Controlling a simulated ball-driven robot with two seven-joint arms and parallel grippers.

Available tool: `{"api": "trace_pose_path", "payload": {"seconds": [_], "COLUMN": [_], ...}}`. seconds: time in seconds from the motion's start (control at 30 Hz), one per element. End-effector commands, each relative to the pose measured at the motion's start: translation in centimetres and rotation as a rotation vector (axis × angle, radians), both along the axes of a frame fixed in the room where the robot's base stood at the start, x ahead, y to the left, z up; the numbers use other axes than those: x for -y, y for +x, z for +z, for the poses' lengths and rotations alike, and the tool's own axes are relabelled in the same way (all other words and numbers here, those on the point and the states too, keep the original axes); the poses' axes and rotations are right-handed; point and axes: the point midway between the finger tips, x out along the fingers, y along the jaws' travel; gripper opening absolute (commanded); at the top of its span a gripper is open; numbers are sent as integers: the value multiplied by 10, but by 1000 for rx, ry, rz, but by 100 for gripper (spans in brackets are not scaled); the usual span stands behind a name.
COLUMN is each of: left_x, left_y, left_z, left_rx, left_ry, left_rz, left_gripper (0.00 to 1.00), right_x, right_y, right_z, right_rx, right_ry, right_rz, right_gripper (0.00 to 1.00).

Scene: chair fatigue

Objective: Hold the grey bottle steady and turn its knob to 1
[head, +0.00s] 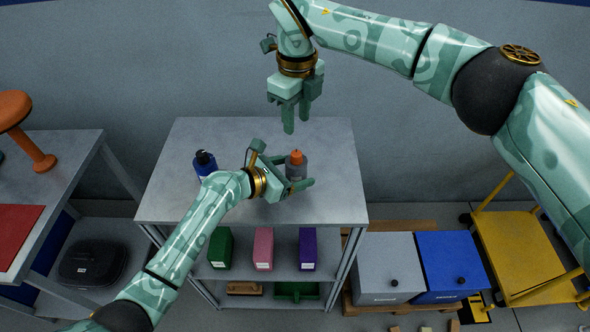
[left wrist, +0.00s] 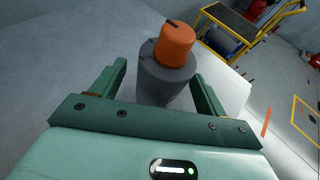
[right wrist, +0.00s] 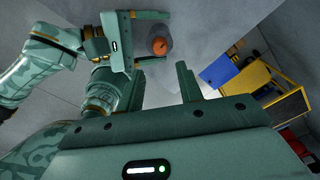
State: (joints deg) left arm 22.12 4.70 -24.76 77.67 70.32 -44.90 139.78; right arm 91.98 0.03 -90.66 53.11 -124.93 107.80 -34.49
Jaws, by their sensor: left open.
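The grey bottle (head: 297,170) stands upright on the grey top of the shelf unit, with an orange knob (head: 296,157) on top. In the left wrist view the knob (left wrist: 174,45) has a small dark mark; no numbers can be read. My left gripper (head: 293,173) is open, with its fingers on either side of the grey bottle body (left wrist: 163,78) and a visible gap beside it. My right gripper (head: 296,120) is above and behind the bottle in the head view, fingers apart and empty. The right wrist view shows the knob (right wrist: 159,46) beyond the fingers.
A blue bottle (head: 204,168) with a dark top stands left on the same shelf unit (head: 171,196). Green, pink and purple boxes (head: 263,249) sit on the shelf below. Grey and blue bins (head: 386,267) and a yellow cart (head: 525,250) stand right. The top's right side is clear.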

Motion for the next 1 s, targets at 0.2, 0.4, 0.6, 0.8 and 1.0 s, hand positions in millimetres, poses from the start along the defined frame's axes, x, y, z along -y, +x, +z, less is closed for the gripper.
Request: {"api": "trace_pose_path", "payload": {"seconds": [0.2,0.4,0.6,0.8,1.0], "left_x": [6,6,6,6,6], "left_y": [4,4,4,4,4], "left_z": [-3,-3,-3,-3,-3], "left_rx": [0,0,0,0,0], "left_ry": [0,0,0,0,0], "left_rz": [1,0,0,1,1], "left_gripper": [74,69,13,11,11], "right_x": [0,0,0,-11,-75], "right_y": [0,0,0,-4,-25], "right_z": [0,0,0,-4,-3], "right_rx": [0,0,0,-11,-57], "right_ry": [0,0,0,78,573], "right_rz": [0,0,0,27,85], "right_gripper": [36,36,36,46,46]}}
